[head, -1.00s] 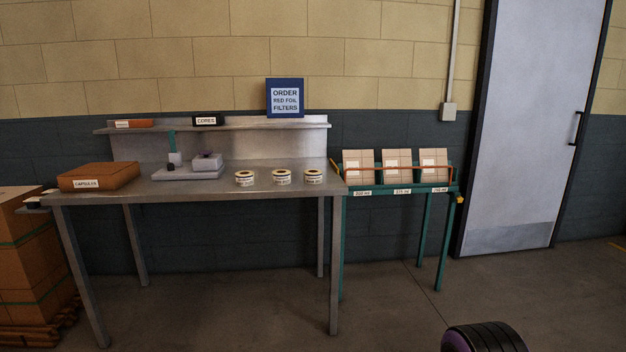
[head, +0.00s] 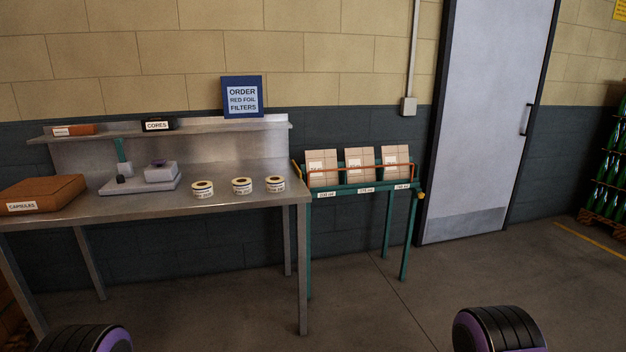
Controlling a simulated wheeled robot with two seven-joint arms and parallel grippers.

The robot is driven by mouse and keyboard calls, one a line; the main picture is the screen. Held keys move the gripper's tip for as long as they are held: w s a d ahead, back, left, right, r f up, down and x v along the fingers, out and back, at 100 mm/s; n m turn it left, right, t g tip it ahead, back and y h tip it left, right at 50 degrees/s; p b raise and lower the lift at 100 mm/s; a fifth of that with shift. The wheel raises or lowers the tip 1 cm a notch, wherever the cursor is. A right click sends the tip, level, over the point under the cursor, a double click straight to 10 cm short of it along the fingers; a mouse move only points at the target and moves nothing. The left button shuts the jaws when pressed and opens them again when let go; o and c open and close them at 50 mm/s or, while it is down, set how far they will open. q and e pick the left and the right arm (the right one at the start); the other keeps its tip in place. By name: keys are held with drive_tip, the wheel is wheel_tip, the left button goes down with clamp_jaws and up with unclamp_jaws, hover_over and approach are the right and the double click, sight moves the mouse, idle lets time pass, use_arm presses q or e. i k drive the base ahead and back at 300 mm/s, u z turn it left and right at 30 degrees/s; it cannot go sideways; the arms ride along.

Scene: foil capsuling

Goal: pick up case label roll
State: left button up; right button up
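Three label rolls stand in a row on the right half of the steel table (head: 250,205): a left roll (head: 203,188), a middle roll (head: 242,186) and a right roll (head: 275,184). Each is a short pale roll with a dark-looking centre and small print on its side, too small to read. Which one is the case label roll I cannot tell. Neither gripper shows in the head view. Only rounded black and purple parts of my own body show at the bottom edge, well short of the table.
A capsules box (head: 40,194), a grey device (head: 140,182) and a shelf (head: 215,128) with a cores box (head: 158,125) occupy the table. A green stand (head: 360,188) with several cartons adjoins its right. Floor in front is clear; bottles (head: 609,165) stand far right.

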sight(274, 184)
drive_tip(key=z, duration=0.65)
drive_tip(key=i, duration=1)
drive_tip(key=z, duration=0.5)
drive_tip(key=i, duration=1.1)
drive_tip(key=u, duration=0.9)
drive_tip(key=i, duration=0.8)
drive_tip(key=u, duration=0.9)
